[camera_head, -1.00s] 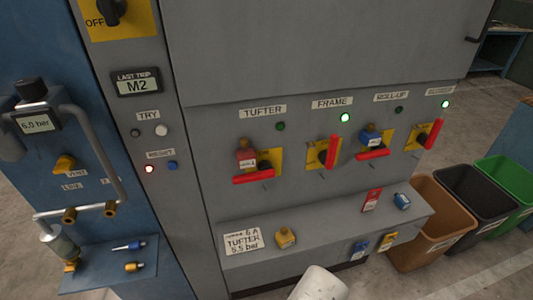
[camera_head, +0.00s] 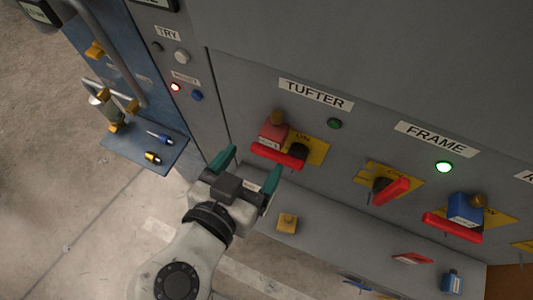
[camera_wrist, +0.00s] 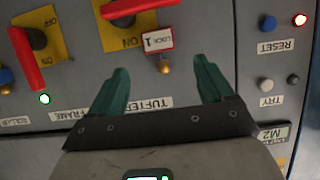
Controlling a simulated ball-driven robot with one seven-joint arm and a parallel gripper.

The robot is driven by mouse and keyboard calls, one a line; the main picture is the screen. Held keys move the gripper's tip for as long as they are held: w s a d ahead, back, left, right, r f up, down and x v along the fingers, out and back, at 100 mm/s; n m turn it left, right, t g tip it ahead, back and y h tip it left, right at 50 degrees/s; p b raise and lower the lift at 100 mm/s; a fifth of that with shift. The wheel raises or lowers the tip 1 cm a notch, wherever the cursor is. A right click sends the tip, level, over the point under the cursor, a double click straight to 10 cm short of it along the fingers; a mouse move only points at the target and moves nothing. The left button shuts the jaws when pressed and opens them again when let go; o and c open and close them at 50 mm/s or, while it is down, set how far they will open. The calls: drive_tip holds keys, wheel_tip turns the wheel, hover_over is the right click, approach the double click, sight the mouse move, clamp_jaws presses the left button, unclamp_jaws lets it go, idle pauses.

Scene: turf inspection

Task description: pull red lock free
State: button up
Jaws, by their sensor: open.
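The red lock (camera_head: 272,135) hangs at the TUFTER switch, with a white label on its front and a brass knob at its top. The red TUFTER handle (camera_head: 280,155) lies just below it on a yellow plate. In the wrist view, which is upside down, the lock's label (camera_wrist: 158,40) reads LOCK 1. My gripper (camera_head: 246,172) is open and empty, to the lower left of the lock in the head view. In the wrist view its two teal fingertips (camera_wrist: 160,68) stand apart on either side of the line to the lock, not touching it.
A blue lock (camera_head: 466,210) hangs at a switch to the right, past the FRAME switch (camera_head: 388,188). The ledge below holds a yellow lock (camera_head: 287,222), a red tag (camera_head: 411,258) and a blue lock (camera_head: 452,281). A blue shelf (camera_head: 135,152) juts out at left.

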sight(269, 140)
drive_tip(key=p+x, duration=0.1)
drive_tip(key=x, duration=0.8)
drive_tip(key=shift+w+d+f, duration=0.2)
drive_tip(key=shift+w, duration=0.1)
drive_tip(key=c, duration=1.1)
drive_tip(key=o, duration=0.5)
drive_tip(key=c, duration=0.4)
